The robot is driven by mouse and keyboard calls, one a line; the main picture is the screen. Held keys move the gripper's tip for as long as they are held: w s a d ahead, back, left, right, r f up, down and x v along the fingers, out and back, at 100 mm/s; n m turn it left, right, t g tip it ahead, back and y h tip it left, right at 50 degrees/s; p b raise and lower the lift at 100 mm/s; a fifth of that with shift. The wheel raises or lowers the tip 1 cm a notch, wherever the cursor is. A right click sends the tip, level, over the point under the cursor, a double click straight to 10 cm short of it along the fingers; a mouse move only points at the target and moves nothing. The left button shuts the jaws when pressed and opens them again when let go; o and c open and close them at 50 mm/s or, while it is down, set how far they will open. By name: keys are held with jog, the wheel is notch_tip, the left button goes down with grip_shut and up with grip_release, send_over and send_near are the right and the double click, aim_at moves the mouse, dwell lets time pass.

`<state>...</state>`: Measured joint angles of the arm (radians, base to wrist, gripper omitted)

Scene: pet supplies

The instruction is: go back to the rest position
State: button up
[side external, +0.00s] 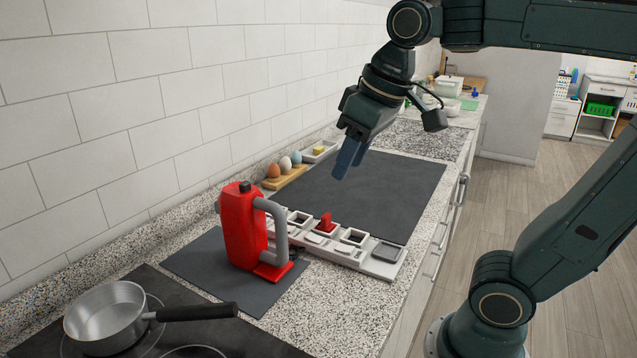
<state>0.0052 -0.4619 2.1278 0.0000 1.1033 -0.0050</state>
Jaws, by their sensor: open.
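My gripper (349,158) is in the side external view, in the air above the dark mat (400,190) on the counter. Its blue-grey fingers point down and a little to the left. They look empty and touch nothing. The two fingers overlap from this side, so the gap between them is hard to see.
A red appliance with a grey handle (243,228) stands on a smaller dark mat (205,270). A pale tray of compartments (378,266) lies beside it. A pan (105,318) sits at the front left. Egg-shaped items (285,165) stand by the tiled wall. The large mat's surface looks clear.

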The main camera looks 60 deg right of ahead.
jog(key=s+f+t, duration=0.1)
jog(key=s+f, duration=0.6)
